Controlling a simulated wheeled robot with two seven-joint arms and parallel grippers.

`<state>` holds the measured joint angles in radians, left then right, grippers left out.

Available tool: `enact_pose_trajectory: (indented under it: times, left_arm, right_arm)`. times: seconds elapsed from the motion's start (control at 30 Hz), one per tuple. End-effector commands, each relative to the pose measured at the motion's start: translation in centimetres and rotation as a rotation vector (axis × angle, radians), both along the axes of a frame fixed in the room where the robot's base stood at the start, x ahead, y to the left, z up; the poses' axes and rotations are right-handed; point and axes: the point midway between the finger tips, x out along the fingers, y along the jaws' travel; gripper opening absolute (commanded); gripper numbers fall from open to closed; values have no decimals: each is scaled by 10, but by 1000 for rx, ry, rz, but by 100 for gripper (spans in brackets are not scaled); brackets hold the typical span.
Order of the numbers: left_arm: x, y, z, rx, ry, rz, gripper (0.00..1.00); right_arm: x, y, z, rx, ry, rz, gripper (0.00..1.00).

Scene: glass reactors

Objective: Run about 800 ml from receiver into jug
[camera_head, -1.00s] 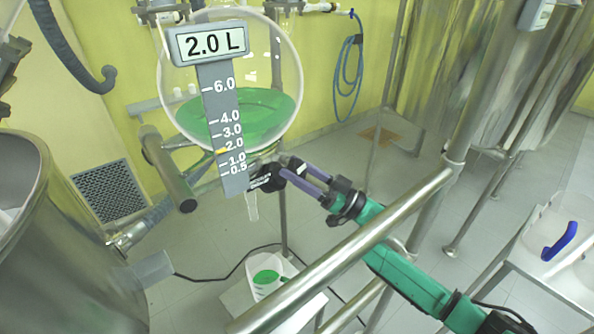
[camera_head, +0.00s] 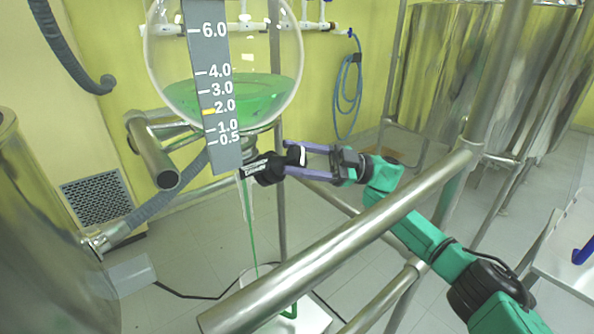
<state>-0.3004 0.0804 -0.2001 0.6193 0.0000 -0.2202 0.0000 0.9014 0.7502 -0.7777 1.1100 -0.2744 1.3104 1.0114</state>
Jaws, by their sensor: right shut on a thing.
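The receiver (camera_head: 282,50) is a round glass vessel with green liquid in its lower part. A grey scale strip (camera_head: 213,60) hangs in front of it, with a yellow mark at 2.0. Below it is the black valve handle (camera_head: 262,170). My right gripper (camera_head: 293,160) is shut on this handle, its purple fingers coming from the right. A thin green stream falls from the outlet tube (camera_head: 244,200) towards the jug (camera_head: 243,273). The jug is whitish and mostly hidden behind a steel rail; some green shows at it. My left gripper is out of view.
Steel tanks stand at the left (camera_head: 45,240) and back right (camera_head: 470,70). A white cart (camera_head: 560,250) with a blue handle is at the right edge.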

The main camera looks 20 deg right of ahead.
Motion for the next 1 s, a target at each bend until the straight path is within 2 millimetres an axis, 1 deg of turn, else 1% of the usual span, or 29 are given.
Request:
enact_pose_trajectory:
  times: [0.03,0.3,0.87,0.9,0.97,1.0]
  left_arm:
    - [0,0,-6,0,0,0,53]
    - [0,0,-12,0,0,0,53]
    - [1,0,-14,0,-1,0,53]
    - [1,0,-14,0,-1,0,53]
    - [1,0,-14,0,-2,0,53]
    - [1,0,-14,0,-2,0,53]
  right_arm:
    - [1,0,-2,-15,-25,15,6]
    - [0,0,-1,-74,-113,78,6]
    - [0,0,0,-92,-139,98,6]
    - [0,0,0,-92,-139,98,66]
    - [0,0,0,-92,-139,98,88]
    - [0,0,0,-91,-139,97,92]
